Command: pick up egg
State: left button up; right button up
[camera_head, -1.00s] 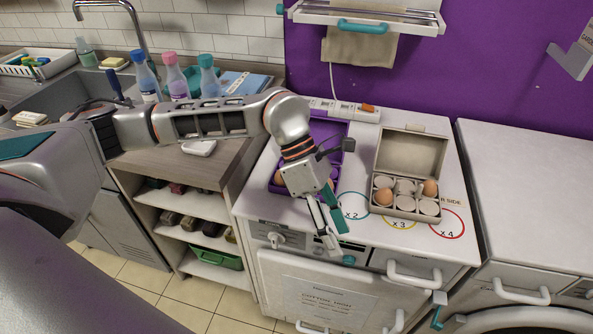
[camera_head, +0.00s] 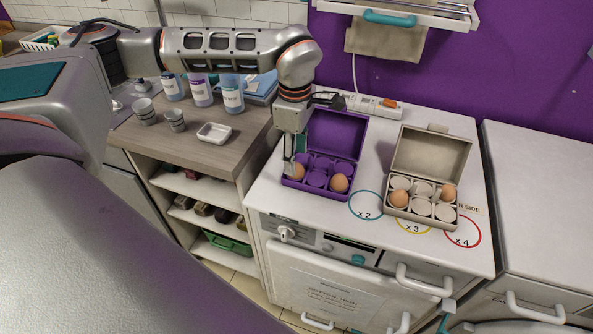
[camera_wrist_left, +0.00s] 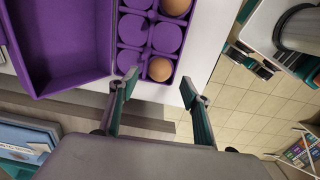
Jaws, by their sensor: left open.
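A purple egg carton (camera_head: 337,132) stands with its lid open on the white counter. It holds a brown egg (camera_head: 298,172) in its front-left cup and another brown egg (camera_head: 340,183) at its front right. My left gripper (camera_head: 291,163) points down over the front-left egg, partly hiding it. In the left wrist view the open fingers (camera_wrist_left: 160,88) stand apart with nothing held, and the near egg (camera_wrist_left: 160,69) shows between and beyond their tips. The second egg (camera_wrist_left: 175,5) is at the top edge there. My right gripper is not in view.
A grey carton (camera_head: 432,154) stands open to the right with two brown eggs. Coloured circles are on the counter in front. A power strip (camera_head: 365,105) lies behind. A white dish (camera_head: 214,133), small cups and bottles stand on the wooden counter to the left.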

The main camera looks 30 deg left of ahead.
pick_arm(q)
jog(key=shift+f, duration=1.55)
jog(key=shift+c, duration=0.4)
jog(key=c, duration=1.1)
jog(key=shift+r, duration=0.1)
